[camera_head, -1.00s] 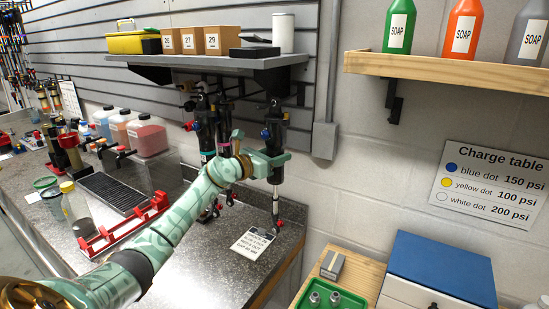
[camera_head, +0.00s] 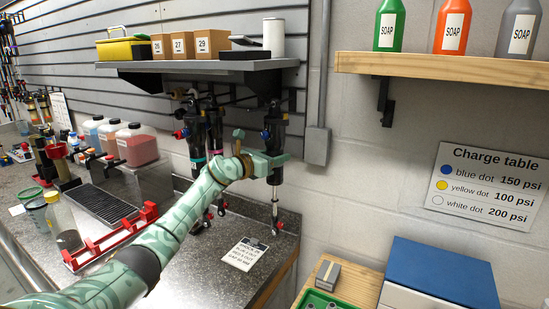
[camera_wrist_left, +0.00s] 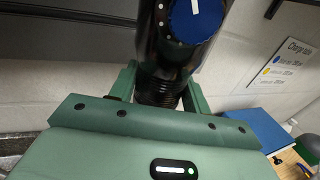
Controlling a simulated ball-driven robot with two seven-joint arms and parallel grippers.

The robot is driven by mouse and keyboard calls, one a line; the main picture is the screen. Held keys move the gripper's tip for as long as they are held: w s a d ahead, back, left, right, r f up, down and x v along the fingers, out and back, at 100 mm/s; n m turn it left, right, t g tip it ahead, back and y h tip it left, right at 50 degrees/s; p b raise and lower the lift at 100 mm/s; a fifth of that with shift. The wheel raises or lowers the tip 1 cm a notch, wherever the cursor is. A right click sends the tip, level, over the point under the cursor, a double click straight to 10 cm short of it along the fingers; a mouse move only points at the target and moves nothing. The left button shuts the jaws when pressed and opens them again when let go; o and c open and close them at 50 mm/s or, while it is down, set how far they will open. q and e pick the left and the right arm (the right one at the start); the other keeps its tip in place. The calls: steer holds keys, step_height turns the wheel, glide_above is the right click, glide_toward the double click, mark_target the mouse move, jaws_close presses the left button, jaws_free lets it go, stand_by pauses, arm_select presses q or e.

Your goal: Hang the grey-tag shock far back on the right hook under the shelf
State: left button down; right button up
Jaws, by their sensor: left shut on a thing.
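My left gripper (camera_head: 262,165) is shut around the lower body of a black shock (camera_head: 275,130) with a blue knob, just below the right end of the shelf (camera_head: 205,67). The shock hangs upright, its shaft and lower eye pointing down over the bench. The left wrist view shows its black body and blue knob (camera_wrist_left: 194,18) between the fingers. I see no grey tag on it. The right hook is hard to make out behind the shock's top, and I cannot tell whether they touch. My right gripper is not in view.
More shocks (camera_head: 196,135) hang under the shelf just left of the held one. A printed card (camera_head: 244,253) lies on the bench. A grey conduit (camera_head: 318,140) runs down the wall at right. A wooden shelf (camera_head: 450,66) with soap bottles is farther right.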

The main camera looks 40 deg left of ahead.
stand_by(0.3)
arm_select(q)
steer(key=c, duration=0.6)
jaws_free()
steer(key=shift+s+f, duration=0.1)
steer(key=shift+f, duration=0.15)
steer(key=s+a, duration=0.2)
steer(key=s, duration=1.4)
steer(key=shift+a+r, duration=0.4)
steer(key=shift+r, duration=0.05)
